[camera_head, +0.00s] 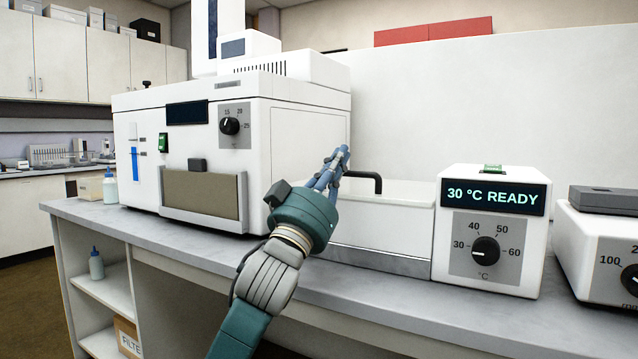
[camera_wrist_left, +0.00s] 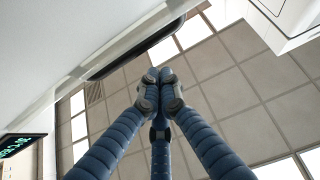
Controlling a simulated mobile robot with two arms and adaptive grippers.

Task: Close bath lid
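The bath (camera_head: 385,225) is a low white box with a grey base, standing on the bench between the large white instrument and a display unit. A black bar handle (camera_head: 379,186) stands at its top. The lid's pale top surface (camera_head: 410,190) looks roughly level, but I cannot tell if it is fully down. My left gripper (camera_head: 338,160) is in front of the bath's left end, its fingers pointing up and right, near the handle's left end. The left wrist view shows the fingertips (camera_wrist_left: 160,76) together and empty, just below the dark handle (camera_wrist_left: 135,50); contact is unclear.
The white instrument (camera_head: 230,140) stands close on the left. The display unit (camera_head: 490,230) reads "30 °C READY" on the right, with another dial unit (camera_head: 598,240) beyond it. A small bottle (camera_head: 110,187) stands at the bench's far left. Bare bench runs along the front edge.

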